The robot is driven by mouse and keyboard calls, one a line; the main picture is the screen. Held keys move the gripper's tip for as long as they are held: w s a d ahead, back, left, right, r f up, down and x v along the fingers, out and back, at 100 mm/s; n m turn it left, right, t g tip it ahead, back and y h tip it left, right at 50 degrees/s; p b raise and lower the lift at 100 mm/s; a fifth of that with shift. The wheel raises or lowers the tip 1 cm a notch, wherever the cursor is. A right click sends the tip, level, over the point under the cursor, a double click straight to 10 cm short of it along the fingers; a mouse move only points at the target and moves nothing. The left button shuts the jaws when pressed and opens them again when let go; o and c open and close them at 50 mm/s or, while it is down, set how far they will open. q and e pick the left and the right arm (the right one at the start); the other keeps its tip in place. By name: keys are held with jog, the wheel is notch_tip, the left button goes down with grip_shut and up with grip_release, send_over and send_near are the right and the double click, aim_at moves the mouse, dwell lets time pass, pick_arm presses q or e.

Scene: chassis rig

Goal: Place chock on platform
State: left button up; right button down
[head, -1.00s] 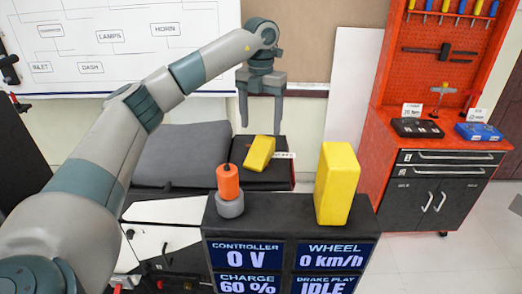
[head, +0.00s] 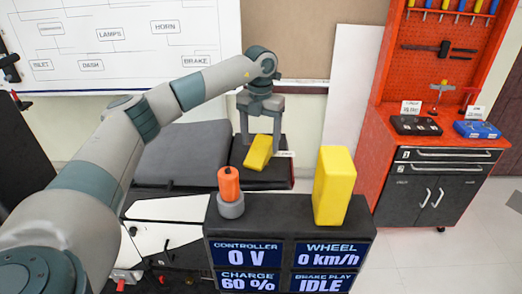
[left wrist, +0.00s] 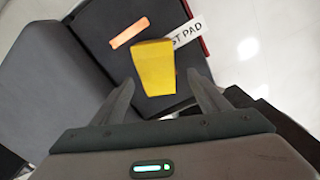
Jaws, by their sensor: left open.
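The yellow chock (head: 257,152) lies on a dark platform (head: 268,177) behind the display box. In the left wrist view the chock (left wrist: 155,68) sits on the dark pad surface (left wrist: 95,25), partly over a white label reading "ST PAD" (left wrist: 188,31). My left gripper (head: 260,148) is open, pointing down, with its fingers around the chock's position in the head view. In the left wrist view the left gripper (left wrist: 165,95) has its fingertips on either side of the chock's near end, with visible gaps. My right gripper is not in view.
A display box (head: 290,232) in front carries an orange-and-grey knob (head: 229,188) and a tall yellow block (head: 334,186). A grey cushion (head: 180,152) lies left of the chock. A red tool cabinet (head: 440,160) stands at right. An orange strip (left wrist: 129,33) lies beside the chock.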

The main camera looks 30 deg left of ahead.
aim_at(259, 148)
pick_arm(q)
jog(key=f, duration=0.1)
jog(key=f+p, duration=0.1)
jog(key=f, duration=0.1)
jog(key=shift+a+p, duration=0.25)
jog(key=shift+p, duration=0.05)
jog(key=shift+w+f, duration=0.1)
jog(key=shift+f, duration=0.45)
jog(key=c, duration=1.5)
jog(key=shift+r, duration=0.1)
